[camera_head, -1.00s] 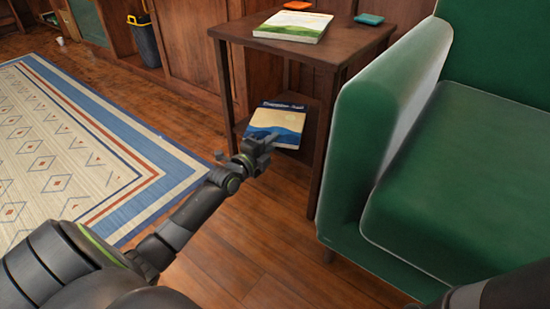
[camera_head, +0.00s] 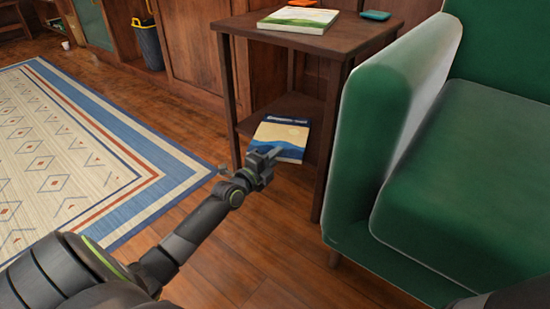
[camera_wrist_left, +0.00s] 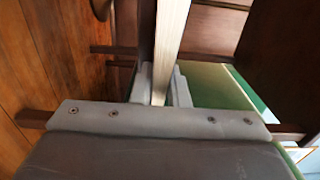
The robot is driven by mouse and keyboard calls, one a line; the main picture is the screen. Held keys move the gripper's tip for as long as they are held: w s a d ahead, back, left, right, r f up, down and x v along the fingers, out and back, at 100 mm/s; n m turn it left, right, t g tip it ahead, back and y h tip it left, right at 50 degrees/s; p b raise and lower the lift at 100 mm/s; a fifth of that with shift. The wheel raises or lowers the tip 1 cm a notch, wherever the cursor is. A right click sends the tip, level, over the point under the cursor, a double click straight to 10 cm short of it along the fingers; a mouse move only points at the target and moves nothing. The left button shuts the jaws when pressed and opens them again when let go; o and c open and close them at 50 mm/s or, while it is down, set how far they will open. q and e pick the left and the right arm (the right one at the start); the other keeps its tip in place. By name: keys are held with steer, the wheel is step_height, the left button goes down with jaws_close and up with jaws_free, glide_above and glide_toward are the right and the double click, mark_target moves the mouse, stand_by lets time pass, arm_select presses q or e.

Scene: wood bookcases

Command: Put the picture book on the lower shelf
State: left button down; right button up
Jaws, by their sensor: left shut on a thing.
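The picture book (camera_head: 284,136), with a blue and pale yellow cover, is at the front of the side table's lower shelf (camera_head: 290,106), between the front legs. My left gripper (camera_head: 266,161) is shut on its near edge in the head view. In the left wrist view the book shows edge-on as a pale strip (camera_wrist_left: 172,45) between the fingers of the left gripper (camera_wrist_left: 160,88). Whether the book rests on the shelf or is just above it I cannot tell. My right gripper is out of view.
A green and white book (camera_head: 298,20) and a teal coaster (camera_head: 376,15) lie on the side table's top (camera_head: 333,42). A green armchair (camera_head: 385,130) stands close on the right. A patterned rug (camera_head: 70,150) and bare wood floor lie to the left.

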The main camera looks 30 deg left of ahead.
arm_select(q)
steer(key=shift+f, duration=0.15)
steer(key=c, duration=1.4)
jaws_free()
